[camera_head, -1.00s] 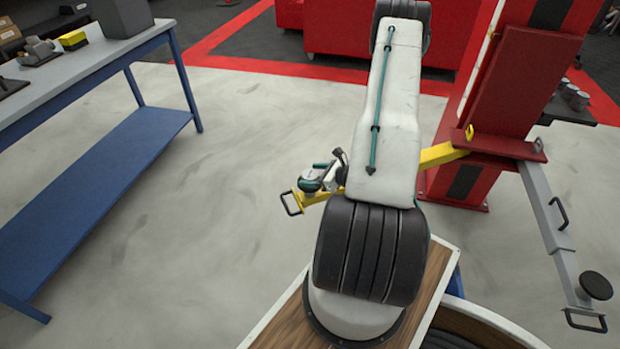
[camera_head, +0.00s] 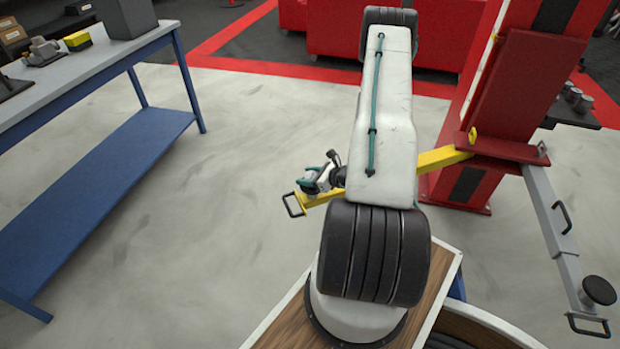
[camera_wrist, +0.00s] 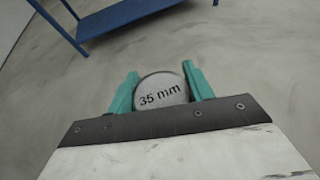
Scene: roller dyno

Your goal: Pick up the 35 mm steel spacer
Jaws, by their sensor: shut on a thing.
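The steel spacer (camera_wrist: 160,91) is a grey round piece marked "35 mm" in the wrist view. It sits between the two teal fingers of my gripper (camera_wrist: 161,88), which are shut on it. Bare floor shows around it in that view. In the head view my gripper (camera_head: 318,178) is small, over the yellow lift arm (camera_head: 438,159), partly hidden by my own arm. The spacer cannot be made out clearly there.
A blue workbench (camera_head: 95,200) with a lower shelf stands at the left. A red lift post (camera_head: 510,100) stands at the right, with a grey lift arm (camera_head: 552,225). Several grey cylinders (camera_head: 575,97) rest on a dark shelf behind it.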

